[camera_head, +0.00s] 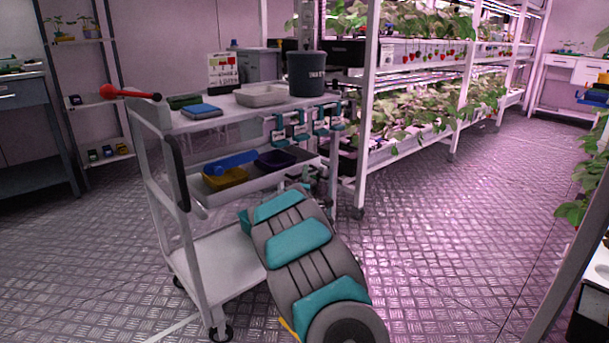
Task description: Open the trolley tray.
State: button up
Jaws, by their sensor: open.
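The white trolley (220,265) stands left of centre. Its tray (262,186) is at mid height below the top shelf. A blue bottle-like item (231,162), a yellow bin (226,179) and a dark blue bin (275,160) show inside it. How far the tray is pulled out is hard to tell. My grey and teal arm reaches up from the bottom centre in front of the trolley. My gripper (299,183) is small and dark by the tray's right end, open and partly hidden by my arm. Whether it touches the tray is unclear.
The trolley top (226,113) holds a white dish (261,95), a dark bucket (306,74) and a blue-green box (201,111). Several teal clippers (321,122) hang from its side. A berry rack (361,160) stands close behind on the right. The floor (450,235) at right is clear.

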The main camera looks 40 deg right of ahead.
jog(key=shift+w+d+r, duration=0.15)
jog(key=shift+w+d, duration=0.3)
jog(key=shift+w, duration=0.1)
grip_shut()
dwell(1.2)
